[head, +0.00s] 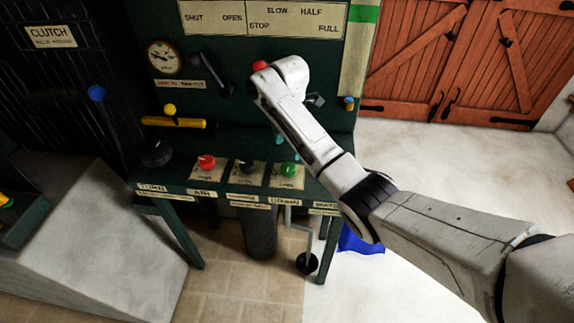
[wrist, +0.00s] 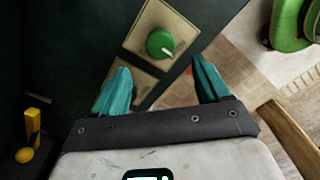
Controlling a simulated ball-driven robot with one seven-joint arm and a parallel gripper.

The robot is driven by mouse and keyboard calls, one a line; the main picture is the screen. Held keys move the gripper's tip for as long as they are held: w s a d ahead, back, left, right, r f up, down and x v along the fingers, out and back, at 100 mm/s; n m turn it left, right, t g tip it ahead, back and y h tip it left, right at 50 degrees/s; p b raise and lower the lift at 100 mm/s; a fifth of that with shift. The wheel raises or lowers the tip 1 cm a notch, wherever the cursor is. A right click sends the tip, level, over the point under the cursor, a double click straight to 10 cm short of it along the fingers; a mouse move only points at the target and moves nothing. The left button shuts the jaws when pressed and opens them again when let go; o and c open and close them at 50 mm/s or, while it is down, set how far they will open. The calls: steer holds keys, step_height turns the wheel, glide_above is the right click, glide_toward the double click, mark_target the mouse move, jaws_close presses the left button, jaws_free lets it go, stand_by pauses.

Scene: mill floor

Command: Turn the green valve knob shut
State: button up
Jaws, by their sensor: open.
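The green valve knob (head: 289,170) sits on a cream plate at the right end of a row on the dark green console ledge. In the wrist view the green knob (wrist: 160,43) shows from above, with a white mark toward its lower right. My gripper (wrist: 161,78) is open, with its two teal fingers apart and nothing between them. The knob lies beyond the fingertips, roughly centred between them, not touching. In the head view only bits of my gripper's teal fingers (head: 279,147) show above the ledge near the knob; my arm hides the rest.
A black knob (head: 246,167) and a red knob (head: 207,163) stand left of the green one. A yellow lever (head: 176,122) and a gauge (head: 163,58) are on the upright panel. A crank (head: 307,262) hangs below. Open floor lies at right.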

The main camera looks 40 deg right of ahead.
mark_target(288, 167)
step_height(288, 167, down, 9)
steer(key=shift+r, duration=0.15)
stand_by(0.4)
steer(key=c, duration=1)
steer(key=shift+c, duration=0.2)
